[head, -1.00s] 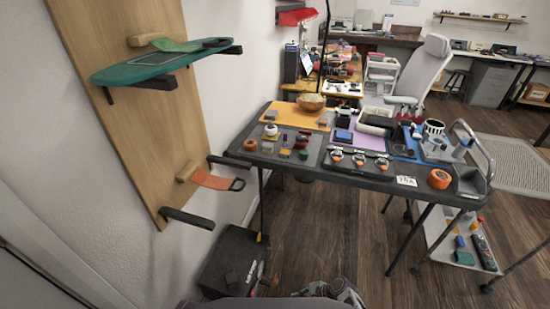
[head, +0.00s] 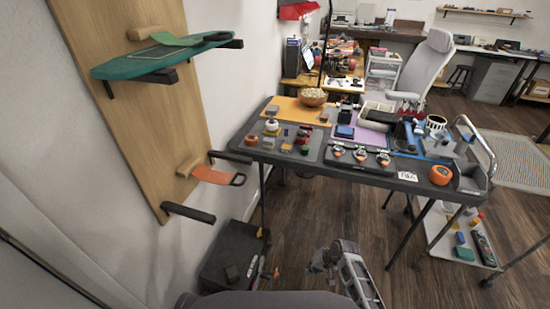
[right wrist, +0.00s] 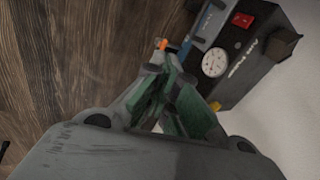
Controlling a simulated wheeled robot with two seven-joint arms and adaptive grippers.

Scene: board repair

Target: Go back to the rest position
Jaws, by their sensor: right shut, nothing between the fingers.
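My right gripper (head: 318,264) shows low in the middle of the head view, above the wooden floor and right of the black box. In the right wrist view its two fingers with green pads (right wrist: 178,108) are closed together with nothing between them. The black box (head: 231,258) stands on the floor by the wall; it also shows in the right wrist view (right wrist: 240,85), with a round white gauge and a red switch. The gripper looks apart from it. My left gripper is not in view.
The work table (head: 262,150) with coloured mats and several parts stands ahead. A wooden board (head: 140,105) with black pegs, a green deck and an orange strap is on the left. A trolley (head: 440,243) stands at the right. Floor below the table is clear.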

